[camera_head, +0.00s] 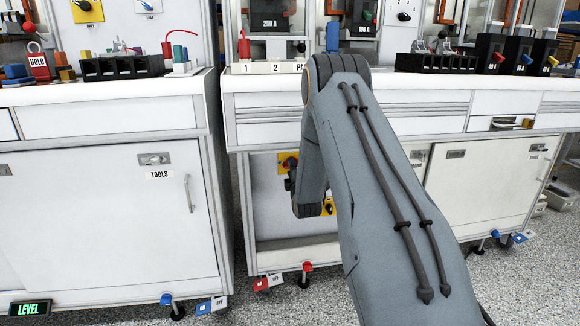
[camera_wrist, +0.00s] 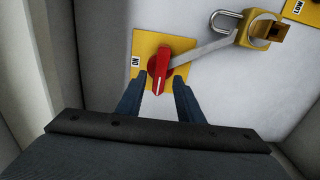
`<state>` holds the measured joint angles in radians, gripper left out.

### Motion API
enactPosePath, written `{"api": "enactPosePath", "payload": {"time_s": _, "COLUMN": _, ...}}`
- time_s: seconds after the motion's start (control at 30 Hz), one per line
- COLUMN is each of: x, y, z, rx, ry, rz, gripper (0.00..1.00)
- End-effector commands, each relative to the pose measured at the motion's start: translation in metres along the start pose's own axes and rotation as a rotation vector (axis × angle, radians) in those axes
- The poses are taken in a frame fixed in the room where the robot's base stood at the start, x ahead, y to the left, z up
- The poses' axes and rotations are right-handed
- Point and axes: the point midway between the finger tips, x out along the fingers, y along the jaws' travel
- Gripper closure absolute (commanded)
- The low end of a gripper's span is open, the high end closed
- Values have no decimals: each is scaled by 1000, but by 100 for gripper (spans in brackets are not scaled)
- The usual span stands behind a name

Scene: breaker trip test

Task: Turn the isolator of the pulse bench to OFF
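The isolator's red rotary handle (camera_wrist: 159,67) sits on a yellow plate (camera_wrist: 185,46) in the wrist view. Its white mark is at the lower end of the handle, and an ON label (camera_wrist: 135,61) is at the plate's left. In the head view the yellow plate (camera_head: 285,160) shows inside the open lower bay, partly hidden by my arm. My gripper (camera_wrist: 158,82) is open, with one dark finger on each side of the handle's lower end. I cannot tell whether the fingers touch it. In the head view my gripper is mostly hidden.
A grey bar (camera_wrist: 200,52) runs from beside the handle to a yellow block (camera_wrist: 257,30) with a metal shackle (camera_wrist: 226,19). A yellow LOW plate (camera_wrist: 300,9) is at the upper right. Bay walls stand close on the left. A TOOLS cabinet (camera_head: 110,215) stands left.

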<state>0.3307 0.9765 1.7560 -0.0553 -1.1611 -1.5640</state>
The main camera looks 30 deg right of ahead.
Motion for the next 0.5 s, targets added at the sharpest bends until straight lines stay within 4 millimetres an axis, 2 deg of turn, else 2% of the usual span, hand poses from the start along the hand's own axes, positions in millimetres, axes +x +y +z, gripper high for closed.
{"api": "enactPosePath", "payload": {"time_s": 0.2, "x": -34, "y": 1, "z": 0, "rx": 0, "ry": 1, "rz": -1, "gripper": 66}}
{"api": "enactPosePath", "payload": {"time_s": 0.33, "x": -45, "y": 1, "z": -1, "rx": -1, "ry": 1, "rz": 0, "gripper": 66}}
{"api": "enactPosePath", "payload": {"time_s": 0.5, "x": -48, "y": 0, "z": -1, "rx": -1, "ry": 1, "rz": 1, "gripper": 66}}
